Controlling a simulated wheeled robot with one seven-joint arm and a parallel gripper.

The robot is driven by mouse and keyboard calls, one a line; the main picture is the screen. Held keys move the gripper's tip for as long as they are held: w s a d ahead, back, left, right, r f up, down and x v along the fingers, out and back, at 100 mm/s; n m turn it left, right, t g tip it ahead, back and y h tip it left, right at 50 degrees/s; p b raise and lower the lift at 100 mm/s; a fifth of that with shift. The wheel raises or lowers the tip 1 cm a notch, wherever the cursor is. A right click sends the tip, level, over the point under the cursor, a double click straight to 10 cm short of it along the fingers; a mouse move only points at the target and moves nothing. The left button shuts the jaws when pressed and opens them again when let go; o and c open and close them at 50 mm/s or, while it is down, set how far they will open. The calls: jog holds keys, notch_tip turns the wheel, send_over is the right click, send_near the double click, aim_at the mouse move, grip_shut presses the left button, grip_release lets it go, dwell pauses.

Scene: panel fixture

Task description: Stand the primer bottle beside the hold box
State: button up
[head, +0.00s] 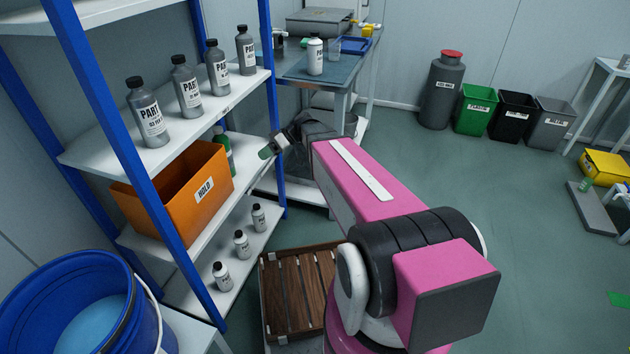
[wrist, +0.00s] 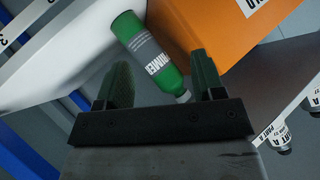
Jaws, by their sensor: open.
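The green primer bottle (head: 224,155) stands upright on the middle shelf, close to the right end of the orange hold box (head: 172,208). Whether bottle and box touch I cannot tell. The box hides part of the bottle. My gripper (head: 271,148) is open and empty, at the shelf's right edge, to the right of the bottle and apart from it. In the wrist view the bottle (wrist: 146,48) shows its grey label and lies beyond my two fingers (wrist: 162,82), partly lined up with the gap between them. The hold box (wrist: 215,30) shows just beside it.
Grey part bottles (head: 188,88) line the upper shelf, and small white bottles (head: 241,243) stand on the lower one. A blue shelf post (head: 271,110) stands near my gripper. A blue bucket (head: 80,310) is at front left.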

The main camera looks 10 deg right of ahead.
jog(key=s+d+f+m+t+h, duration=0.1)
jog(key=s+d+f+m+h, duration=0.2)
jog(key=s+d+m+h, duration=0.3)
jog(key=s+d+f+m+h, duration=0.4)
jog(key=s+d+m+h, duration=0.1)
jog(key=d, duration=0.6)
jog(key=s+m, duration=0.1)
jog(key=s, duration=0.1)
jog(key=shift+s+t+h, duration=0.4)
